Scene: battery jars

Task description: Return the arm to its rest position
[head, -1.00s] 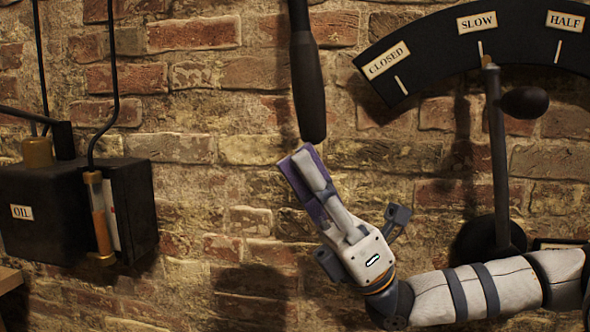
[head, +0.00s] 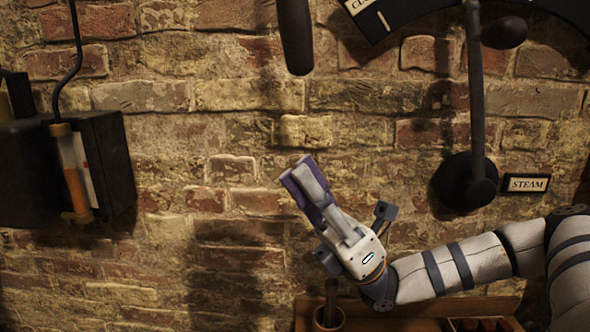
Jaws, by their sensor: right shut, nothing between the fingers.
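My right arm comes in from the lower right in the head view, its links wrapped in pale covers with dark bands. My right gripper (head: 296,172) points up and to the left in front of the brick wall. Its purple-edged fingers are together with nothing between them. It is apart from the dark hanging handle (head: 295,38) above it. My left gripper is not in view.
A steam lever (head: 475,100) with a dark knob stands on the wall above my right arm, with a STEAM plate (head: 526,184) beside it. A black oil box (head: 107,165) with a gauge is at left. A wooden shelf (head: 400,325) and a brown cup (head: 328,320) are below.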

